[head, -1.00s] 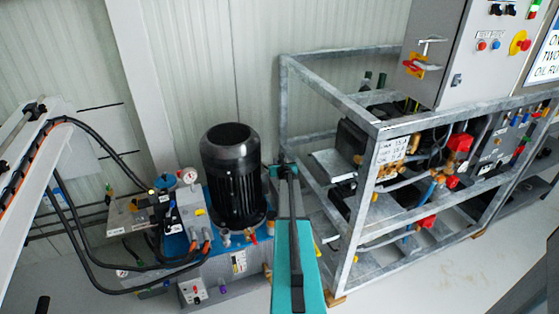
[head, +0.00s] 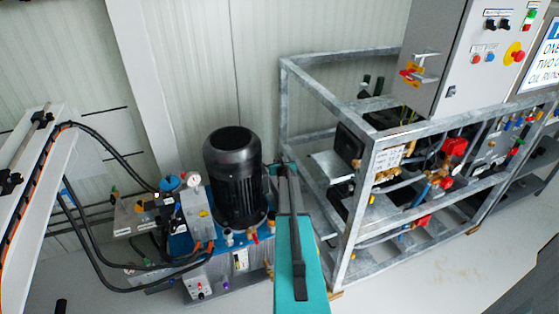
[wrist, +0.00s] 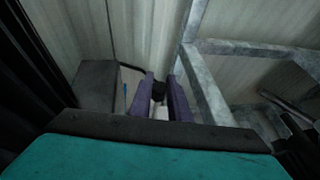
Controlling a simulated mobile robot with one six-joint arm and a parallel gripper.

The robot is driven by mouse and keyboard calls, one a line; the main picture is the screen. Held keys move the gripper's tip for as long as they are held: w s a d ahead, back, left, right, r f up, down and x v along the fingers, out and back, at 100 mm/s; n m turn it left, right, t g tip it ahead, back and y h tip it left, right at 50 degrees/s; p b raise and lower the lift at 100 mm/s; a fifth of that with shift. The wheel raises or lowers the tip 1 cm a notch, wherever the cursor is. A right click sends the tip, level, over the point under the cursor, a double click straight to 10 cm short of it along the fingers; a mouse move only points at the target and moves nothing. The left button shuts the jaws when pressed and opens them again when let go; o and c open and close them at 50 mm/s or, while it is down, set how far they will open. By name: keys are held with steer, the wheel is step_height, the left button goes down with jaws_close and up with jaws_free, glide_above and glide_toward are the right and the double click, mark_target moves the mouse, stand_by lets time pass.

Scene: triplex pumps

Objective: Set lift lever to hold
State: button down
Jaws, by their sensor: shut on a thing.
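My gripper (head: 281,169) reaches in behind the black motor, beside the left post of the galvanized frame. In the wrist view its two dark purple fingers (wrist: 164,98) stand close together with a small black knob-like piece (wrist: 158,90) between them. The gripper is shut on this piece. I cannot tell for sure whether the piece is the lift lever; its lower part and any position marks are hidden by the fingers and my teal arm link. In the head view the held piece is too small to make out.
The black motor (head: 233,178) on the blue power unit stands just left of my arm. The galvanized frame (head: 345,225) with valves and hoses is close on the right. A grey control cabinet (head: 460,60) sits above it. Bare floor (head: 440,260) lies in front.

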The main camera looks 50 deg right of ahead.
steer(key=shift+p, duration=0.45)
steer(key=c, duration=1.6)
jaws_free()
steer(key=shift+s+r, duration=0.1)
steer(key=shift+c, duration=0.2)
steer(key=b+v, duration=0.1)
steer(key=v, duration=1.2)
steer(key=shift+s+a+r, duration=0.15)
steer(key=shift+s+a, duration=0.05)
